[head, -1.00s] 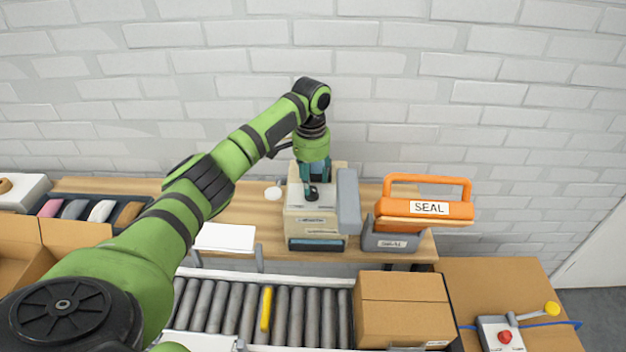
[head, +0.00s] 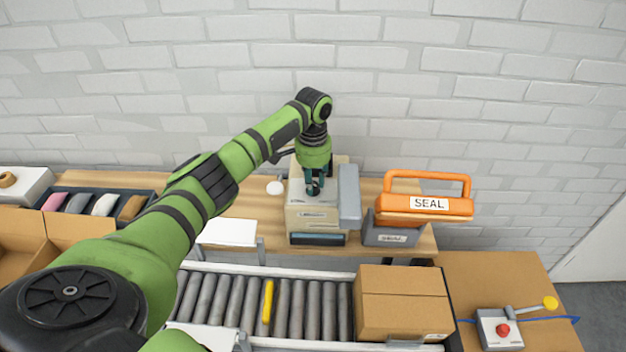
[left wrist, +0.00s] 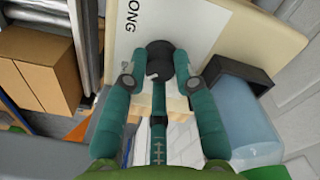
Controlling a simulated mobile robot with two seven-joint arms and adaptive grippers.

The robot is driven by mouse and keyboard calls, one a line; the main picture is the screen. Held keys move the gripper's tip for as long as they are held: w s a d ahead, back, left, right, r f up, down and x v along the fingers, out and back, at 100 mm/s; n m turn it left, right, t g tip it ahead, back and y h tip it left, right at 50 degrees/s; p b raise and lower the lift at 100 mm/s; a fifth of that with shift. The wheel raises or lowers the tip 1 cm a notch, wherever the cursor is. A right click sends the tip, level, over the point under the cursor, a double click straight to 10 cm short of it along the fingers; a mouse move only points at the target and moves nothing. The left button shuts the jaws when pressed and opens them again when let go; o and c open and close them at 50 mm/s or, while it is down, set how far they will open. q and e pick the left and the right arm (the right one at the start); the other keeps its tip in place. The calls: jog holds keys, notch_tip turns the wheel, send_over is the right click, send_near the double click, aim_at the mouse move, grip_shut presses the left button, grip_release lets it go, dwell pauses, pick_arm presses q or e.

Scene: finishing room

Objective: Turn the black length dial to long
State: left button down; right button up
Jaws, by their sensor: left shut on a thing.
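The black length dial (left wrist: 159,52) is on the top face of a beige machine (left wrist: 110,75), which stands on the wooden bench in the head view (head: 304,215). My left gripper (left wrist: 160,72) comes down on it from above, its teal fingers on either side of the dial, shut on it. In the head view the left gripper (head: 315,188) mostly hides the dial. Printed letters "ONG" (left wrist: 130,18) show near the dial in the left wrist view, the first letter cut off. The dial's exact pointing is hard to read. My right gripper is not in view.
An orange-handled sealer marked SEAL (head: 425,205) stands right of the machine. A roller conveyor (head: 235,300) with a cardboard box (head: 403,300) runs in front. A white sheet (head: 228,232) lies to the left, and a control box with a red button (head: 500,328) is at the right.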

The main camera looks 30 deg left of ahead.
pick_arm(q)
jog(key=shift+m+p, duration=0.85)
jog(key=shift+m, duration=0.85)
jog(key=m+p, duration=0.1)
jog(key=m, duration=1.3)
jog(key=shift+m, duration=0.4)
jog(key=c, duration=1)
grip_release()
